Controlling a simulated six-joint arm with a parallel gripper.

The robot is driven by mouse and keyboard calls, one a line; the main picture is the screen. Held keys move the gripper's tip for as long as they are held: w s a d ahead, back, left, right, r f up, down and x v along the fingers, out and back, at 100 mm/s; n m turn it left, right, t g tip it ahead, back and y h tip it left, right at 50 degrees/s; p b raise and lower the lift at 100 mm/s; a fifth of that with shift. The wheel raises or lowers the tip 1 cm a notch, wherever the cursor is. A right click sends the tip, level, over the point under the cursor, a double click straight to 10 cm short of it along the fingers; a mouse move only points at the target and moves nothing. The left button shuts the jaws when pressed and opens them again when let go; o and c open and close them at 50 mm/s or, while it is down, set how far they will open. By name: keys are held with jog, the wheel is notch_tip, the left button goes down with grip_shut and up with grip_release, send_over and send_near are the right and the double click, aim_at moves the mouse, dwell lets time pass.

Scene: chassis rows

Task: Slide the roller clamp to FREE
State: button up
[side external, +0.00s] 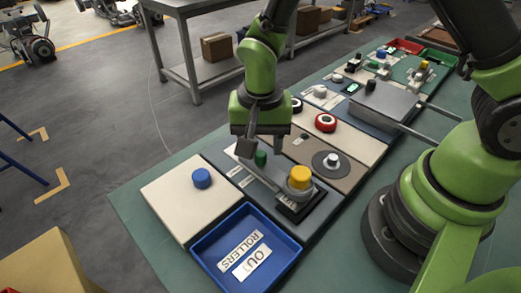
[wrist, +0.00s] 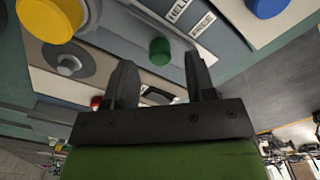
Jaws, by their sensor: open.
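A small green knob (side external: 261,158) stands upright on a grey slotted panel; I take it for the roller clamp's handle. In the wrist view the green knob (wrist: 160,50) stands beside two white labels, one reading HELD (wrist: 178,10); the other (wrist: 202,25) is hard to read. A yellow roller (side external: 300,176) sits on a dark base at the panel's right end, and shows in the wrist view (wrist: 47,18). My gripper (side external: 262,146) is open and empty above the knob. In the wrist view its fingers (wrist: 162,82) are apart, with the knob beyond their tips.
A blue tray (side external: 205,242) labelled OUT and ROLLERS lies in front. A blue button (side external: 201,178) stands on a cream panel to the left. A grey dial (side external: 331,162) and a red-rimmed roller (side external: 325,122) are behind. More panels continue toward the back.

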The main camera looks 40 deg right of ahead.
jog(key=shift+f, duration=1.3)
grip_shut()
jog(key=shift+w, duration=1.8)
grip_release()
notch_tip(320, 180, up, 10)
